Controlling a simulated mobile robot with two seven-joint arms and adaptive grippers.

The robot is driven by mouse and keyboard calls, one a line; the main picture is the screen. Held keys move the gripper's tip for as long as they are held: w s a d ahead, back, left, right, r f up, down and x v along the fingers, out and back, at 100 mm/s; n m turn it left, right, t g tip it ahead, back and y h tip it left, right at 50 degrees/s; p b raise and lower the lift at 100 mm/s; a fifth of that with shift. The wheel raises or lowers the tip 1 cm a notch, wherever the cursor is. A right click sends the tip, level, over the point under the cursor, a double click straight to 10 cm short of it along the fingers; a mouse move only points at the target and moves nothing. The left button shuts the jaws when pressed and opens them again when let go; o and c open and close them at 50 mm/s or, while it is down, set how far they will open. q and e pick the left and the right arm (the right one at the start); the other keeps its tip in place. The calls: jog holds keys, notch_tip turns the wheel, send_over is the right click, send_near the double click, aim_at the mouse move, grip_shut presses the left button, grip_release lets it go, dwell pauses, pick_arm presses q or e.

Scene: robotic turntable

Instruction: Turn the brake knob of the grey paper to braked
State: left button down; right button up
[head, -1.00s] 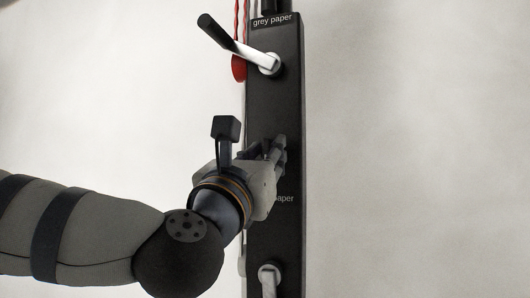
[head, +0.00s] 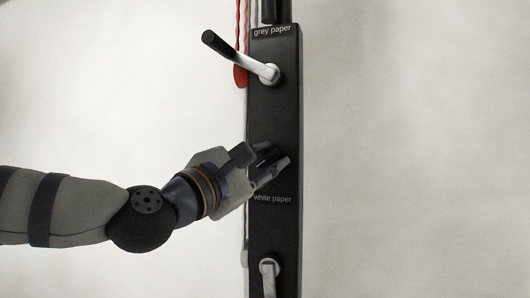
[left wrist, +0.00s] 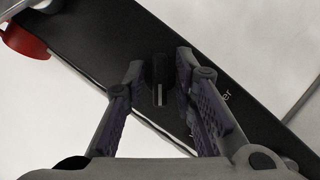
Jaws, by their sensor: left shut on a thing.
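A tall black panel (head: 275,110) carries the label "grey paper" at its top, with a crank that has a white arm and black grip (head: 222,45) below it. My left gripper (head: 271,163) is at the panel's middle, just above the "white paper" label. In the left wrist view a small black knob (left wrist: 159,72) with a white line stands between the two fingers of my left gripper (left wrist: 162,68). In the head view the fingers mostly hide the knob. My right gripper is not in view.
A second white crank (head: 268,270) sits low on the panel, below the "white paper" label. Red cords and a red part (head: 240,76) hang along the panel's left edge. The pale wall on the right is clear.

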pick_arm(q)
jog(key=m+g, duration=0.1)
jog(key=m, duration=0.4)
jog(key=shift+r+g+p, duration=0.15)
jog(key=shift+g+p, duration=0.15)
jog(key=shift+g, duration=0.1)
jog(key=shift+m+g+y, duration=0.3)
jog(key=shift+m+g, duration=0.2)
jog(key=shift+m, duration=0.9)
jog(key=c, duration=1.7)
grip_release()
jog(key=shift+o, duration=0.2)
jog(key=v, duration=1.2)
